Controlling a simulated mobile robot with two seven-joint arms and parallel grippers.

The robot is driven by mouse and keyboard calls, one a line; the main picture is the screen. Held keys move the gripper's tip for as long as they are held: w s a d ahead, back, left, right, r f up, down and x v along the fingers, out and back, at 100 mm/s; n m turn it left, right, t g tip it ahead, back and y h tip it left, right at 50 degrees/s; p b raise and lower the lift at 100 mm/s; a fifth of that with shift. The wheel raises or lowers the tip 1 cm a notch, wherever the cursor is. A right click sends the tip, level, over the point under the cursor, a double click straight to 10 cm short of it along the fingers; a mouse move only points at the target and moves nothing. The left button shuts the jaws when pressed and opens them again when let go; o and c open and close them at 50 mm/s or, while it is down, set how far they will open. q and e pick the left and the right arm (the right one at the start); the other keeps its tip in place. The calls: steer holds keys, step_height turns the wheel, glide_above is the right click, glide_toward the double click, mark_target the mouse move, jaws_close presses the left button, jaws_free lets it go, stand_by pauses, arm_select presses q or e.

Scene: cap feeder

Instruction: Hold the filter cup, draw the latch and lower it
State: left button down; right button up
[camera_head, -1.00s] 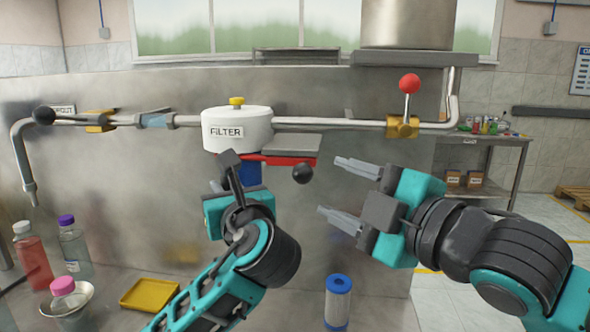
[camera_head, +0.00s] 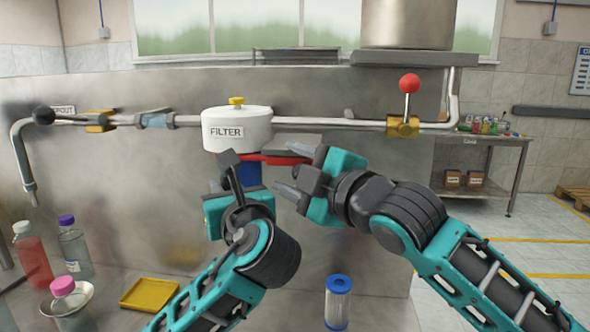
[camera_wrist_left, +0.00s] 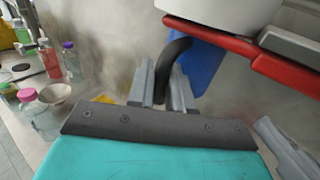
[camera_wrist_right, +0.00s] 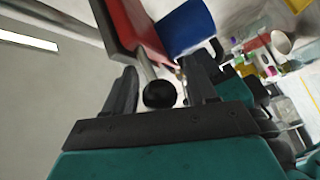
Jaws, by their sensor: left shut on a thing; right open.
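The white filter housing (camera_head: 236,129), labelled FILTER, sits on the pipe. The blue filter cup (camera_head: 252,174) is under it, also seen in the left wrist view (camera_wrist_left: 203,62). My left gripper (camera_head: 237,182) is shut on the cup's black curved handle (camera_wrist_left: 171,60). The red latch bar (camera_head: 280,160) lies under the housing, and in the right wrist view (camera_wrist_right: 130,26) a metal rod runs from it to a black knob (camera_wrist_right: 159,94). My right gripper (camera_head: 293,176) is open, with the knob between its fingers and space on both sides. The knob is hidden in the head view.
A red-knobbed brass valve (camera_head: 403,126) is right of the housing. A blue-capped filter cartridge (camera_head: 338,304) stands on the counter below. A yellow tray (camera_head: 149,294), bottles (camera_head: 74,248) and a bowl are at the left.

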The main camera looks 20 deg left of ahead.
steer(key=shift+c, duration=0.5)
jaws_close()
steer(key=w+d, duration=0.2)
steer(key=d, duration=0.5)
steer(key=shift+d, duration=0.25)
steer(key=shift+f, duration=0.1)
steer(key=shift+o, duration=0.3)
jaws_free()
steer(key=shift+d, duration=0.25)
steer(key=shift+o, duration=0.2)
steer(key=shift+a, duration=0.15)
